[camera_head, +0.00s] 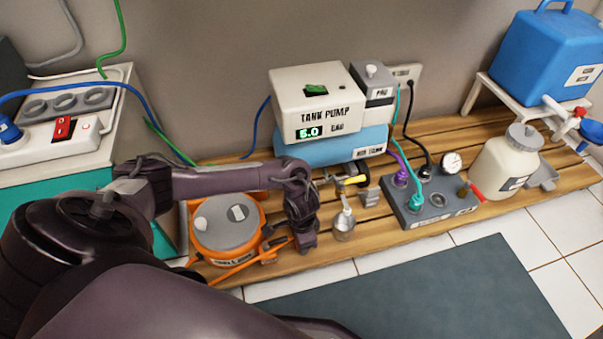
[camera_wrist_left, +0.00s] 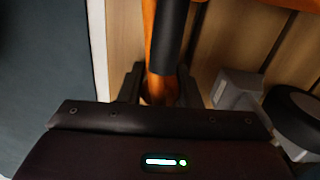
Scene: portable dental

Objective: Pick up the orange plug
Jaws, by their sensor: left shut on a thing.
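The orange plug (camera_wrist_left: 160,86) shows in the left wrist view as an orange piece with a black sleeve (camera_wrist_left: 173,38) above it. My left gripper (camera_wrist_left: 157,92) has its dark fingers on either side of it and is shut on it. In the head view my left gripper (camera_head: 303,236) points down at the front of the wooden bench, just right of the orange reel (camera_head: 229,244). The plug itself is hard to make out there, largely hidden by the gripper. My right gripper is in neither view.
The slatted bench (camera_head: 440,140) carries a tank pump (camera_head: 316,105), a small metal valve piece (camera_head: 343,220), a grey connector block (camera_head: 430,203) and a white jar (camera_head: 503,165). A dark mat (camera_head: 430,300) lies on the tiled floor in front. A power strip (camera_head: 50,138) is at left.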

